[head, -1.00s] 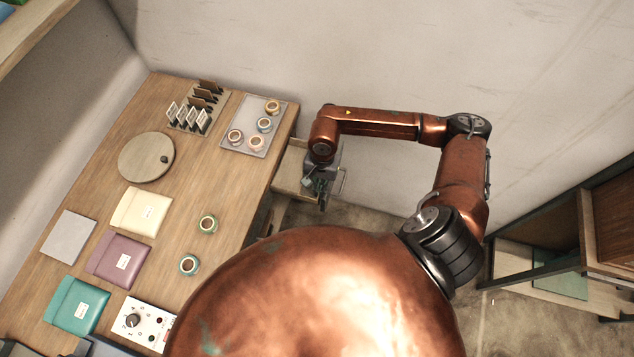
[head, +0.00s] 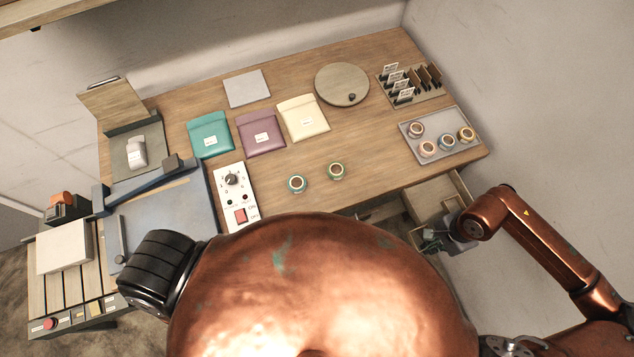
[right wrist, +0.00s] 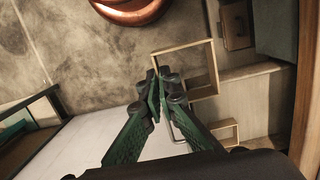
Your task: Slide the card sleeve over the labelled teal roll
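Two small rolls stand on the bench's front part: a teal-rimmed roll (head: 297,184) and a greener roll (head: 336,171); any label on them is too small to read. A rack (head: 412,84) at the back right holds white labelled cards (head: 403,95) and brown card pieces (head: 430,75). I cannot tell whether one is the sleeve. My right gripper (head: 432,243) is beside the open drawer, off the bench's right end. In the right wrist view its fingers (right wrist: 158,82) come together at the tips, with nothing visible between them. My left gripper is out of view.
A grey tray (head: 408,143) holds several rolls. A round turntable (head: 342,84), teal (head: 207,146), purple (head: 276,146) and cream (head: 319,129) pouches, and a control box (head: 234,208) stand on the bench. The drawer (head: 430,206) sticks out. Bench surface between rolls and tray is clear.

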